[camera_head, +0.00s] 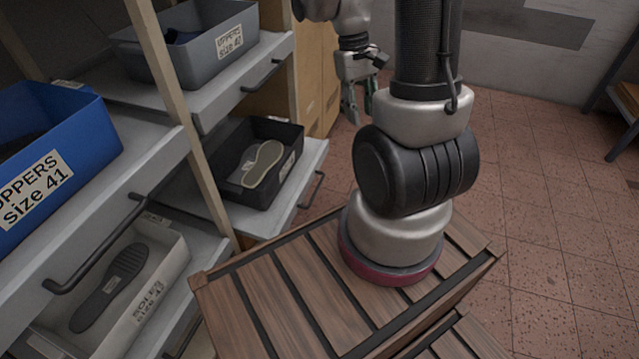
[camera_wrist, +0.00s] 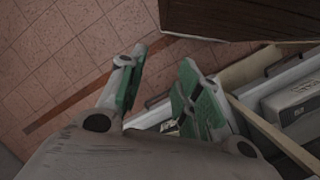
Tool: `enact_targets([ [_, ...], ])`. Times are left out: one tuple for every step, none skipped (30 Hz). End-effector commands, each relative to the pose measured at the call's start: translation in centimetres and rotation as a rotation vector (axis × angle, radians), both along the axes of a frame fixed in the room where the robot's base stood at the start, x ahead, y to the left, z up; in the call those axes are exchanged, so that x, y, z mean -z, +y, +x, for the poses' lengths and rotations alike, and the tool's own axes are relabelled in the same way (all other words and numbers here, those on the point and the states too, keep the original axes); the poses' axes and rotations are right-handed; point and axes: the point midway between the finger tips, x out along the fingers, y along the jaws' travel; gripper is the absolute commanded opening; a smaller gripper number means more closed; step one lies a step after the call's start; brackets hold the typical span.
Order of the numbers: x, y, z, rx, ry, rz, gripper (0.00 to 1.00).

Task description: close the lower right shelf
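The lower right shelf (camera_head: 302,172) is a light grey sliding shelf with a dark bar handle (camera_head: 312,190) on its front edge. It appears pulled out, since its front stands beyond the wooden post and the shelf above. It carries a black bin (camera_head: 287,176) with a pale shoe sole (camera_head: 264,163) in it. My gripper (camera_head: 361,115) hangs in the air beyond the shelf's far front corner, apart from it. In the wrist view my gripper (camera_wrist: 163,60) is open, with empty space between its green-padded fingers. The handle cannot be made out clearly in the wrist view.
The upper right shelf (camera_head: 215,103) holds a grey bin (camera_head: 205,50). At left are a blue bin (camera_head: 75,120) and, below it, a pale bin of soles (camera_head: 150,310). Tiled floor (camera_head: 560,200) lies open at right. A dark bench (camera_head: 625,105) stands at the far right.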

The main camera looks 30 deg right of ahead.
Motion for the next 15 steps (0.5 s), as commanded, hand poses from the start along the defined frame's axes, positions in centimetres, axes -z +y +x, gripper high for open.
enact_targets([
  [2.5,-0.8,0.6,0.020,0.036,-0.007,0.34],
  [4.0,-1.2,0.9,0.033,0.048,-0.014,0.34],
  [5.9,-1.8,1.4,0.050,0.061,-0.022,0.34],
  [7.4,-2.2,1.8,0.062,0.068,-0.029,0.34],
  [9.0,-2.6,2.1,0.076,0.076,-0.034,0.34],
  [11.2,-3.0,2.5,0.097,0.081,-0.042,0.34],
  [12.9,-3.4,2.8,0.111,0.084,-0.046,0.34],
  [14.7,-3.6,3.0,0.128,0.085,-0.050,0.34],
  [16.9,-3.9,3.3,0.152,0.081,-0.055,0.34],
  [18.6,-4.1,3.5,0.168,0.077,-0.057,0.34],
  [20.3,-4.2,3.7,0.188,0.071,-0.057,0.34],
  [22.3,-4.3,3.9,0.211,0.061,-0.058,0.34],
  [23.8,-4.3,4.1,0.228,0.052,-0.057,0.34],
  [25.2,-4.2,4.3,0.249,0.041,-0.055,0.34],
  [27.0,-4.1,4.7,0.275,0.022,-0.051,0.34],
])
